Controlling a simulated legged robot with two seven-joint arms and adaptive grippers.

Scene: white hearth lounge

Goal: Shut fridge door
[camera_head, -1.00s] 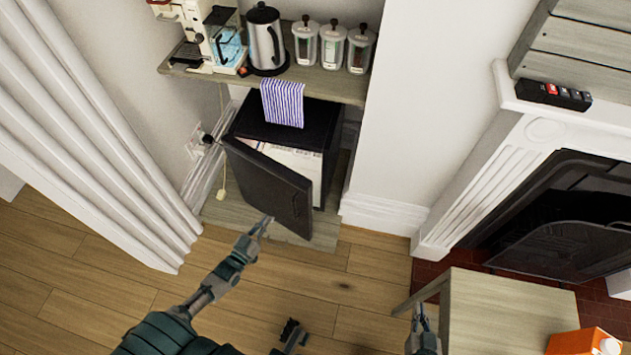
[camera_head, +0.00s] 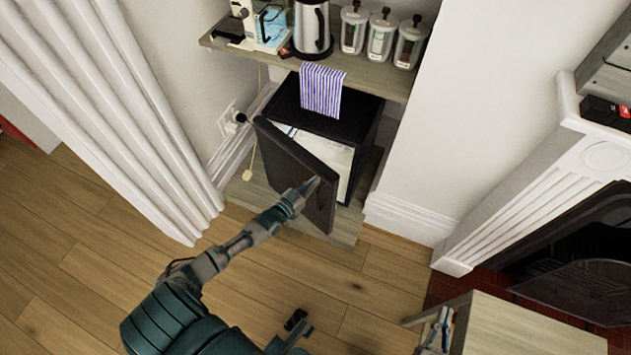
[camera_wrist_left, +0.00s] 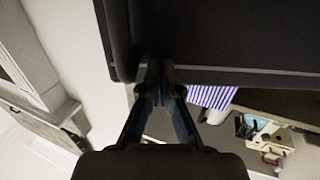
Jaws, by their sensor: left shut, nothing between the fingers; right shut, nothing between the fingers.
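The small black fridge (camera_head: 352,122) stands under the wooden shelf, and its pale inside shows through the gap. Its dark door (camera_head: 290,165) is partly open, with its free edge swung out toward the floor. My left gripper (camera_head: 312,186) is shut and empty, with its fingertips at the outer face of the door near the free edge. In the left wrist view the shut fingertips (camera_wrist_left: 158,72) overlap the dark door panel (camera_wrist_left: 215,40); I cannot tell whether they touch.
The shelf (camera_head: 375,78) above holds a kettle (camera_head: 312,25), jars and a coffee machine, with a striped towel (camera_head: 321,90) hanging down. A white curtain (camera_head: 120,110) is left, the fireplace (camera_head: 570,250) right, and the wooden table (camera_head: 525,335) bottom right. The floor left is clear.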

